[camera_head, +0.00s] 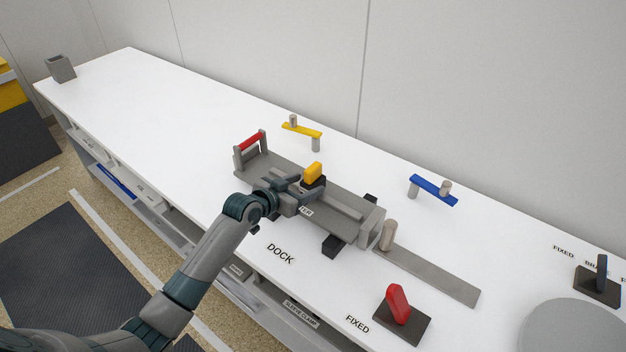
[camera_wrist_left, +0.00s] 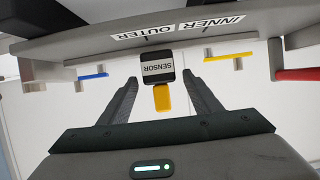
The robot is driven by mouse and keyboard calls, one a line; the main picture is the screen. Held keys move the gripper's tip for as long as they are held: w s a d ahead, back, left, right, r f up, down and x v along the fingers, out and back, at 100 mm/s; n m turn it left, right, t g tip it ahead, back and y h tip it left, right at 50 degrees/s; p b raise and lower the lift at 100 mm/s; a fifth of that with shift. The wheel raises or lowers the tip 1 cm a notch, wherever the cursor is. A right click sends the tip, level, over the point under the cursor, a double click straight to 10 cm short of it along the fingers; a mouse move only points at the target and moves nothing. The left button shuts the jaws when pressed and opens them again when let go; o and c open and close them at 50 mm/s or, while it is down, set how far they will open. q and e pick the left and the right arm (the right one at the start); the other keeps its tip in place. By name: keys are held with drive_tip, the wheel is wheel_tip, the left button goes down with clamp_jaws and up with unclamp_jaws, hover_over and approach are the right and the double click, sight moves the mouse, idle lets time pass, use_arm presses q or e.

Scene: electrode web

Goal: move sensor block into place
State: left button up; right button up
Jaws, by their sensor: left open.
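The sensor block (camera_head: 314,185) is a small black block with a yellow grip tab (camera_head: 312,171). It sits on the grey dock fixture (camera_head: 345,228) in the middle of the counter. In the left wrist view the block (camera_wrist_left: 158,68) faces me with its SENSOR label, and its yellow tab (camera_wrist_left: 162,98) shows between the fingers. My left gripper (camera_head: 301,185) is open beside the block; in the wrist view a finger (camera_wrist_left: 160,84) stands on each side of the tab with gaps. The fingers partly hide the block's base in the head view. My right gripper is not in view.
A rail with INNER and OUTER labels (camera_wrist_left: 178,28) runs by the block. The fixture has a red handle (camera_head: 250,142) and a grey post (camera_head: 388,235). Yellow (camera_head: 303,130) and blue levers (camera_head: 433,190) stand behind; a red lever (camera_head: 398,304) stands front right.

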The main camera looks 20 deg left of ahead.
sight(316, 184)
use_arm(q)
drive_tip(key=shift+x, duration=2.2)
clamp_jaws()
drive_tip(key=shift+s+d+p, duration=0.2)
drive_tip(key=shift+d+p, duration=0.25)
drive_tip(key=shift+p, duration=0.2)
drive_tip(key=shift+d+f, duration=0.1)
unclamp_jaws()
drive_tip(key=shift+d, duration=0.1)
drive_tip(key=shift+s, duration=0.1)
